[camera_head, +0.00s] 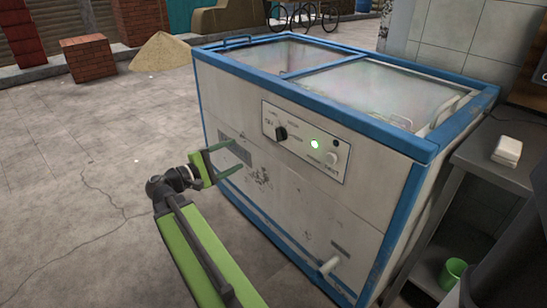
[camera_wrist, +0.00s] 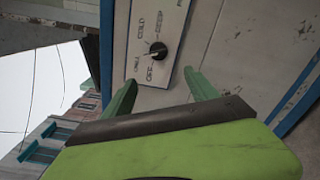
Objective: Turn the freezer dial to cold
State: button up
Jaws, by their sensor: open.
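The freezer (camera_head: 225,110) is a white chest with blue edges and glass lids. Its control panel (camera_head: 330,168) is on the front face. The black dial (camera_head: 281,133) is at the panel's left part, and it shows in the wrist view (camera_wrist: 158,50) among printed labels, COLD and OFF among them. I cannot tell surely which label it points to. My gripper (camera_head: 236,155) is open and empty, left of and lower than the dial in the head view. In the wrist view its two green fingers (camera_wrist: 161,80) stand apart, with the dial beyond their tips and not touched.
A green light (camera_head: 315,144) glows on the panel right of the dial. A pipe stub (camera_head: 329,265) sticks out low on the front. A metal table (camera_head: 490,160) with a white box (camera_head: 507,150) stands at the right. The paved floor (camera_head: 80,200) at the left is clear.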

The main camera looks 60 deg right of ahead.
aim_at(279, 135)
jog(key=x, duration=1.7)
jog(key=shift+s+d+r, duration=0.1)
jog(key=shift+d+r, duration=0.1)
jog(key=shift+d, duration=0.1)
jog(key=shift+a, duration=0.1)
jog(key=c, duration=1.4)
